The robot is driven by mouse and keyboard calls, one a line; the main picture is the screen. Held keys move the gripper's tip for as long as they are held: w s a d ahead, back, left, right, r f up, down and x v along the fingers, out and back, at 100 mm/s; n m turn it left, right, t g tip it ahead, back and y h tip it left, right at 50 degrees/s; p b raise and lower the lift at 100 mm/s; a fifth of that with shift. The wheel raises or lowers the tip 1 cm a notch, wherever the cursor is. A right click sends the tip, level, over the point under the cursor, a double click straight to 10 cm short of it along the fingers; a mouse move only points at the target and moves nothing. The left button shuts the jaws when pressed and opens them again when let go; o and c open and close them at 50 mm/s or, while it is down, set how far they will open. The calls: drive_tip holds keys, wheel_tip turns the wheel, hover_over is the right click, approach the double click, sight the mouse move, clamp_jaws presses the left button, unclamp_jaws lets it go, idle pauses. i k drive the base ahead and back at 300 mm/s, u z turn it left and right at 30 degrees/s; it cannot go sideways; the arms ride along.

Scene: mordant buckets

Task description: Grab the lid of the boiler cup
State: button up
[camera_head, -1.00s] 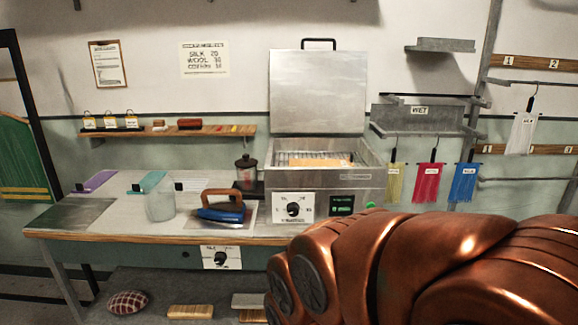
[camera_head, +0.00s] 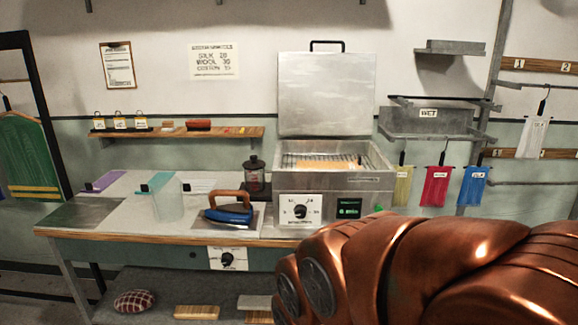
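A small glass cup (camera_head: 254,178) with a dark lid (camera_head: 253,161) and a knob on top stands at the back of the table, just left of the metal boiler box. The lid sits on the cup. The boiler box (camera_head: 345,182) has its own large metal lid (camera_head: 325,95) standing open and upright, with a black handle on its top edge. My copper arm fills the lower right, in front of the table. My gripper cannot be seen.
A blue iron (camera_head: 229,213) with a wooden handle sits in front of the cup. A wooden shelf (camera_head: 180,133) hangs behind, above the table. Coloured cloths (camera_head: 436,186) hang right of the boiler box.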

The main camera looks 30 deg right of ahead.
sight(254, 164)
drive_tip(key=u, duration=1.05)
drive_tip(key=i, duration=1.85)
drive_tip(key=z, duration=1.35)
drive_tip(key=i, duration=0.5)
drive_tip(key=z, duration=0.05)
